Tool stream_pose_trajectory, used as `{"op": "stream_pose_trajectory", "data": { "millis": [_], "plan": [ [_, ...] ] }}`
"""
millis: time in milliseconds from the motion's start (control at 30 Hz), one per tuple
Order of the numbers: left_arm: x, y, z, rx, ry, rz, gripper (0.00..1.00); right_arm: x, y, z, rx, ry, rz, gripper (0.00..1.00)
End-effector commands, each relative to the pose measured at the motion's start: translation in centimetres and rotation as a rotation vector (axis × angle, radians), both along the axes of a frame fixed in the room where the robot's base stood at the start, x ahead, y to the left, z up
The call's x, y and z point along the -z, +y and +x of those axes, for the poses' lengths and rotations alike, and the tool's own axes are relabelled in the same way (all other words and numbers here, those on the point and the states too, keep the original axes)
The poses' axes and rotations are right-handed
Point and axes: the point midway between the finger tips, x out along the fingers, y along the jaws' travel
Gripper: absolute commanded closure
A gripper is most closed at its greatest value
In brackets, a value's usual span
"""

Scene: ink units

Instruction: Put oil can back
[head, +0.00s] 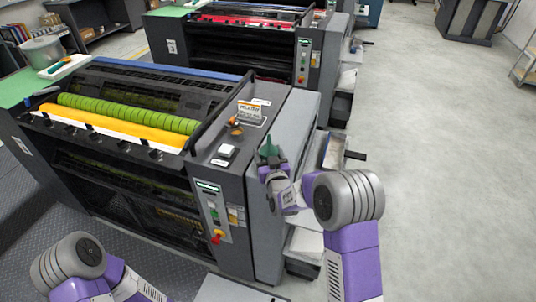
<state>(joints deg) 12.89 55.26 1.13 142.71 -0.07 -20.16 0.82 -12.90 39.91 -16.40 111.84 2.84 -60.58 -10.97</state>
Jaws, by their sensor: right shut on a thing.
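A small dark green oil can (268,149) with a pointed top shows at the right end of the nearest press (262,104). My right gripper (268,164) is shut on it, and the fingers hide its lower part. The can looks upright, beside the press's grey side housing; I cannot tell whether it touches anything there. My left arm comes in at the bottom left, and its gripper is beyond the lower edge of the picture.
On the press's end top are a white sign (250,112), a small orange item (235,126) and a white-topped box (227,151). A yellow ink roller area (110,125) lies open to the left. Grey floor (440,170) is free at right.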

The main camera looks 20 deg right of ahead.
Motion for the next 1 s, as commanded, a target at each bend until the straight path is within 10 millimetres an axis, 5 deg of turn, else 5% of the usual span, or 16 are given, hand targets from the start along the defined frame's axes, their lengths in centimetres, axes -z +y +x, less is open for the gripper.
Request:
{"op": "stream_pose_trajectory", "data": {
  "millis": [300,333,500,867,1000],
  "plan": [
    [0.5,0.0,0.0,0.000,0.000,0.000,1.00,0.1,0.0,0.0,0.000,-0.005,0.000,0.77],
    [0.4,0.0,0.0,0.000,0.000,0.000,1.00,0.2,0.0,0.0,0.000,-0.001,0.000,0.28],
    [0.3,0.0,0.0,0.000,0.000,0.000,1.00,0.1,0.0,0.0,0.000,-0.001,0.000,0.05],
    [-0.1,0.0,0.0,0.000,0.000,0.000,1.00,-0.3,0.0,0.0,0.000,-0.001,0.000,0.05],
    [0.0,0.0,0.0,0.000,0.000,0.000,1.00,-0.2,0.0,-1.5,0.000,0.000,0.001,0.05]
  ]
}}
